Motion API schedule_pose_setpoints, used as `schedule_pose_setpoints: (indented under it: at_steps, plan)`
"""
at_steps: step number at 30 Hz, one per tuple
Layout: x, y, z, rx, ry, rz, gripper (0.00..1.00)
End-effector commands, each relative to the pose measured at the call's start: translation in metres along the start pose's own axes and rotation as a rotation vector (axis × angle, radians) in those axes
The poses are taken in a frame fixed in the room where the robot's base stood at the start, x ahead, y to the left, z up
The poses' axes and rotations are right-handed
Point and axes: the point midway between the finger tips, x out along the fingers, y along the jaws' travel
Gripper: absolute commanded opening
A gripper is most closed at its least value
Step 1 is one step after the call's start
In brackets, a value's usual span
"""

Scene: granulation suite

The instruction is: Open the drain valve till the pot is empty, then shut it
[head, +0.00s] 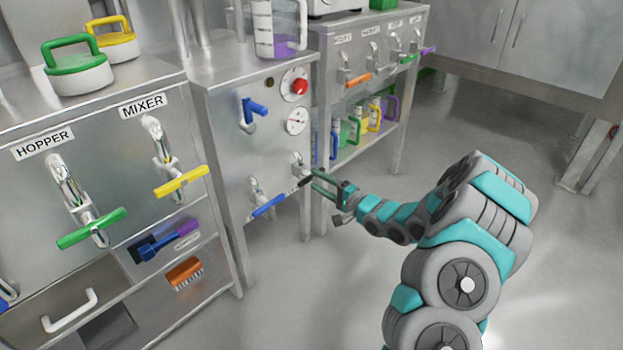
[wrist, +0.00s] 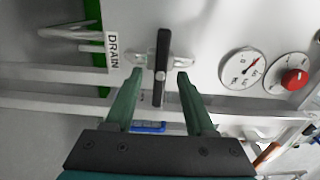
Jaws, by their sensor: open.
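The drain valve has a black lever handle (wrist: 162,65) on a metal body, with a DRAIN label (wrist: 112,48) beside it in the wrist view. The lever lies across the valve body. My gripper (wrist: 157,78) is open, with one green finger on each side of the lever and gaps showing between. In the head view my gripper (head: 318,184) is at the lower right of the middle steel cabinet's front and partly hides the valve. A clear jug (head: 264,25) with purple liquid stands on that cabinet; I cannot tell whether it is the pot.
Hopper (head: 92,229) and mixer (head: 181,181) valves are at left.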

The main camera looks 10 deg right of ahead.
Motion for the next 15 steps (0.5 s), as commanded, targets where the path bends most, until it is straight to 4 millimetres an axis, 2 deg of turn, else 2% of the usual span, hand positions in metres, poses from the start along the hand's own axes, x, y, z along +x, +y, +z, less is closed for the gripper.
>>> schedule_pose_setpoints:
  at_steps: [6,15]
  plan:
    - [0.023,0.0,0.001,-0.001,-0.002,-0.002,0.55]
    - [0.031,0.0,0.0,-0.001,0.0,-0.001,0.55]
